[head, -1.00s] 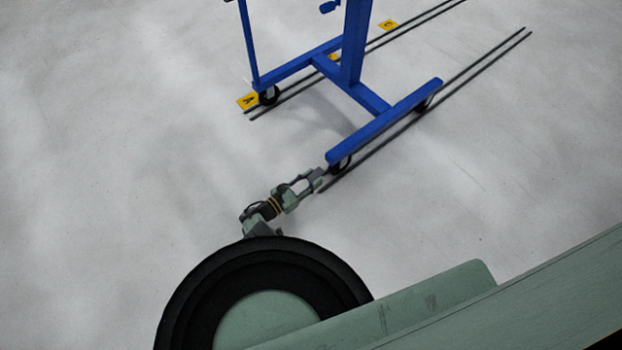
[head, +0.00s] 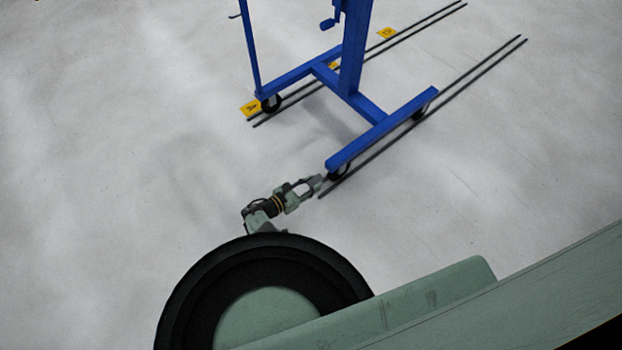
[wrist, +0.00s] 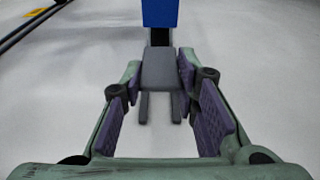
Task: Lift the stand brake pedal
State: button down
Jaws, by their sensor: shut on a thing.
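The blue stand (head: 355,150) is upright on wheels on the floor rails. The stand's brake pedal (wrist: 159,68) is a dark grey plate with two prongs toward me, below the blue leg end in the wrist view. My gripper (wrist: 160,80) has its purple-padded fingers on either side of the pedal and is shut on it. In the head view my gripper (head: 314,184) reaches the near end of the stand's right leg, beside the caster (head: 338,172). The pedal is too small to make out there, so whether it is raised cannot be told.
Dark floor rails (head: 470,78) run under the stand toward the upper right. Yellow floor markers (head: 250,108) lie by the rails. The pale floor to the left and right is clear. The wrist view shows a rail (wrist: 32,26) at upper left.

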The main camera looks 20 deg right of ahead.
jog(key=r+y+p, duration=0.2)
jog(key=p, duration=0.2)
jog(key=shift+g+p, duration=0.4)
jog(key=shift+d+y+p, duration=0.1)
jog(key=shift+y+p, duration=0.4)
jog(key=shift+p, duration=0.05)
jog(key=shift+f, duration=0.15)
jog(key=c, duration=1.2)
grip_release()
jog(key=shift+c, duration=0.2)
jog(key=shift+a, duration=0.2)
jog(key=shift+s+a+r, duration=0.2)
jog(key=shift+a+r, duration=0.05)
jog(key=shift+a, duration=0.1)
jog(key=s+a, duration=0.4)
jog(key=a, duration=0.7)
